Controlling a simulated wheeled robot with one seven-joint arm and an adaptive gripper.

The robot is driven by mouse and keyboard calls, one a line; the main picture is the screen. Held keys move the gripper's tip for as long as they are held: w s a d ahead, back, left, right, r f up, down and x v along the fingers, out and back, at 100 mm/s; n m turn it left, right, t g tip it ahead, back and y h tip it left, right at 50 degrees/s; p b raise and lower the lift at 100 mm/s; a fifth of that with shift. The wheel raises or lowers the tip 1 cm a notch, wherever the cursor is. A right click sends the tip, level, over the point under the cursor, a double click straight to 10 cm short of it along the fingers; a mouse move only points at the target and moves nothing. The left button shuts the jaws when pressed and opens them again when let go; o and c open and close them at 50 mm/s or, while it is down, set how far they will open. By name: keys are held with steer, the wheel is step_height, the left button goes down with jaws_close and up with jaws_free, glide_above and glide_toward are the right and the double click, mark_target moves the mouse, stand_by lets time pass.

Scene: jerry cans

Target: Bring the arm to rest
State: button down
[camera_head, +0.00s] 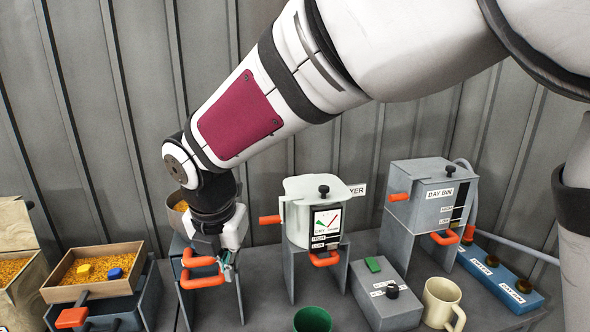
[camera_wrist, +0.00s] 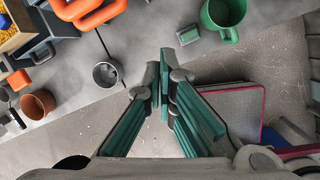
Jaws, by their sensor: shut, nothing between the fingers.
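My gripper (camera_wrist: 163,85) is shut and empty in the wrist view, its teal-padded fingers meeting over the front edge of the grey bench. In the head view my gripper (camera_head: 229,262) hangs low at the end of my arm, beside the orange handles (camera_head: 200,270) of a grey stand. Whether it touches those handles cannot be told from the head view; in the wrist view the fingers are apart from the orange handles (camera_wrist: 92,12) at the top left.
A dryer (camera_head: 313,207) stands right of my gripper, then a day bin (camera_head: 432,195). A beige mug (camera_head: 441,303), a green cup (camera_head: 312,319) and a grey box (camera_head: 386,292) stand in front. A grain tray (camera_head: 95,272) is at left. The wrist view shows a metal cup (camera_wrist: 107,75).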

steer(key=s+d+r+m+p, duration=0.1)
steer(key=s+d+r+m, duration=0.1)
steer(key=d+r+m, duration=0.4)
steer(key=s+d+r+m+h+p, duration=0.1)
steer(key=s+d+m, duration=0.2)
steer(key=d+m, duration=0.35)
steer(key=s+d+r+m+p, duration=0.15)
steer(key=d+r+m, duration=0.25)
steer(key=d, duration=0.5)
steer(key=s+d+m+p, duration=0.1)
steer(key=s+d+m, duration=0.4)
steer(key=s+m, duration=0.3)
steer(key=s+d+r+m+t+p, duration=0.1)
steer(key=s+d+m, duration=0.5)
steer(key=s+m, duration=0.2)
steer(key=shift+s+d+r+m+y, duration=0.15)
steer(key=shift+s+d+m+y, duration=0.15)
steer(key=shift+m, duration=0.55)
